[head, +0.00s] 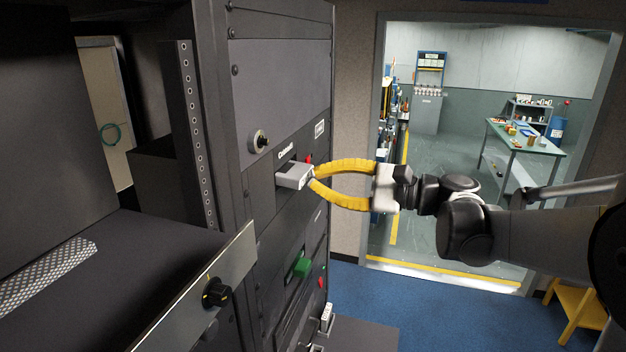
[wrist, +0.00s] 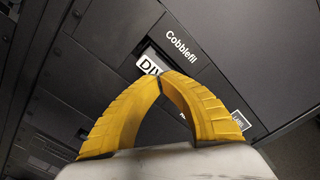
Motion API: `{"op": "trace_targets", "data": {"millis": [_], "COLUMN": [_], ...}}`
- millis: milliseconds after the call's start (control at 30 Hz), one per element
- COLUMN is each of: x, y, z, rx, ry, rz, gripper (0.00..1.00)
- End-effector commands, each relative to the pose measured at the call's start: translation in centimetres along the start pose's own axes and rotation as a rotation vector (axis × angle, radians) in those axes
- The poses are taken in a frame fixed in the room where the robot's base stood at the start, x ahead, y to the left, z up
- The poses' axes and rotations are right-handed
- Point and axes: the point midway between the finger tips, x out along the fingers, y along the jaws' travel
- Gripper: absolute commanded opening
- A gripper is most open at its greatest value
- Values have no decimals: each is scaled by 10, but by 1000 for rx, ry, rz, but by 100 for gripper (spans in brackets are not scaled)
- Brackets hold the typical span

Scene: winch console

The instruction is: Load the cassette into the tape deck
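The cassette (head: 294,176) is a light grey block that sticks partly out of a slot in the dark tape deck (head: 284,208); its inner part is hidden. In the wrist view its pale end label with dark letters (wrist: 150,67) shows, partly covered by my fingertips. My gripper (head: 313,177) has two yellow ribbed fingers, with tips that meet at the cassette's outer end. In the wrist view the tips (wrist: 161,75) come together in front of the label, with nothing visible between them. I cannot tell whether they touch the cassette.
A dark rack holds the deck, with a key knob (head: 258,141) above and a green part (head: 302,267) below. A panel with a black knob (head: 216,293) juts out at the front left. A yellow stool (head: 577,304) stands at right. Blue floor is free between.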

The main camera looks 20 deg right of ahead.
Motion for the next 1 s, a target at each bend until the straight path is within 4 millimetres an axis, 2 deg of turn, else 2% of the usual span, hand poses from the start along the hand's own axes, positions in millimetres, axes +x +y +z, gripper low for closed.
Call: {"op": "trace_targets", "data": {"millis": [133, 367, 467, 800, 1000], "x": [-15, -29, -45, -118, -137], "y": [0, 0, -1, 0, 0], "z": [-1, -1, -1, -1, 0], "rx": [0, 0, 0, 0, 0], "ry": [2, 2, 4, 4, 2], "rz": [-2, -2, -3, -3, -1], "gripper": [0, 0, 0, 0, 0]}}
